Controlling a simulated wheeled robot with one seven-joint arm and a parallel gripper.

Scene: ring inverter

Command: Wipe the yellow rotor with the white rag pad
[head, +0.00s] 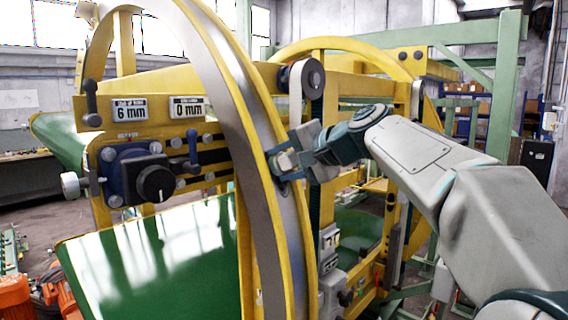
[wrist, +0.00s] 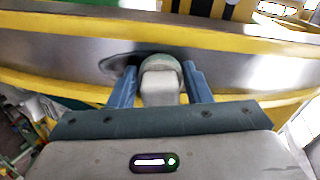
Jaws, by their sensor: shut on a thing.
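The yellow rotor (head: 262,150) is a large upright ring with yellow rims and a grey metal band between them. In the wrist view its grey band (wrist: 240,66) runs across the picture with yellow edges above and below. My gripper (head: 284,163) is at the ring's right side, at about mid height. In the wrist view my gripper's blue fingers (wrist: 160,84) are shut on the pale rag pad (wrist: 160,78). The pad's far end appears against the grey band, beside a dark oval patch. The patch's nature, shadow or mark, is unclear.
A yellow frame with dials and knobs (head: 155,183) stands left of the ring. A green belt (head: 150,260) lies below. A grey pulley (head: 306,78) sits just above my gripper. Green posts (head: 505,90) stand at the right.

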